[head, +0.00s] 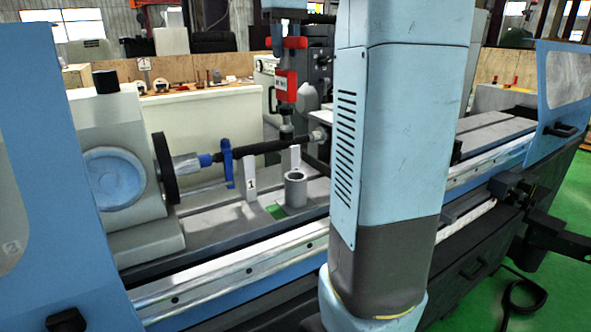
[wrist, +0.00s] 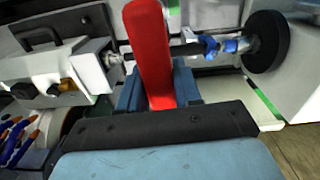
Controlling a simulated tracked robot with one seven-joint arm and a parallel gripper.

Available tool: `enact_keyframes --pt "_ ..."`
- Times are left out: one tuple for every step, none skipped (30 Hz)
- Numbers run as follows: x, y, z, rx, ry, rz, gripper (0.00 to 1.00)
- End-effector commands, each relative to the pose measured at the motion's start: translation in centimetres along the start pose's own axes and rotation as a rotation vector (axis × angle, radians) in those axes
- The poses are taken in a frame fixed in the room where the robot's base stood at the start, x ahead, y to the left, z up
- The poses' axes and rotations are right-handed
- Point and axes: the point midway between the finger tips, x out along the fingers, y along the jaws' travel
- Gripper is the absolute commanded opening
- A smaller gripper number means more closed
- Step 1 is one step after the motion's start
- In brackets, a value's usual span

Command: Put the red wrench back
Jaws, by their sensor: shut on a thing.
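The red wrench (wrist: 152,55) shows in the wrist view as a long red bar running up from between the jaws. My gripper (wrist: 160,88) is shut on it, with one blue-grey finger at each side.
The grinder bed (head: 230,235) carries a dark shaft (head: 268,146), a white block marked 1 (head: 250,180) and a grey hollow cylinder (head: 295,189). The headstock wheel (head: 166,166) is at left. Blue guards stand at both ends. A dark-handled box (wrist: 50,60) is at left in the wrist view.

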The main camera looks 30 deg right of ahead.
Motion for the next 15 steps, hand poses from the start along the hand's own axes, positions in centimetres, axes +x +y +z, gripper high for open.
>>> enact_keyframes --pt "0.4 0.6 0.8 0.023 0.0 -0.002 0.0" --pt "0.7 0.9 1.1 0.033 0.001 -0.003 0.0" --pt "0.9 1.2 1.4 0.043 0.002 -0.004 0.0" --pt "1.1 1.3 1.6 0.049 0.002 -0.004 0.0" --pt "1.3 1.4 1.8 0.054 0.001 -0.005 0.0" --pt "1.6 1.6 1.9 0.058 0.001 -0.005 0.0" --pt "1.9 1.6 2.0 0.06 0.0 -0.006 0.0" --pt "2.3 1.6 2.0 0.062 0.0 -0.006 0.0" --pt "2.9 1.7 2.0 0.062 0.0 -0.006 0.0" --pt "3.5 1.6 2.0 0.062 -0.001 -0.007 0.0" --pt "4.0 1.6 2.0 0.062 -0.001 -0.006 0.0" --pt "4.9 1.6 2.0 0.062 -0.002 -0.007 0.0" --pt "5.5 1.6 2.0 0.062 -0.001 -0.006 0.0" --pt "6.1 1.6 2.0 0.062 -0.002 -0.007 0.0" --pt "6.9 1.6 2.0 0.062 -0.001 -0.006 0.0"
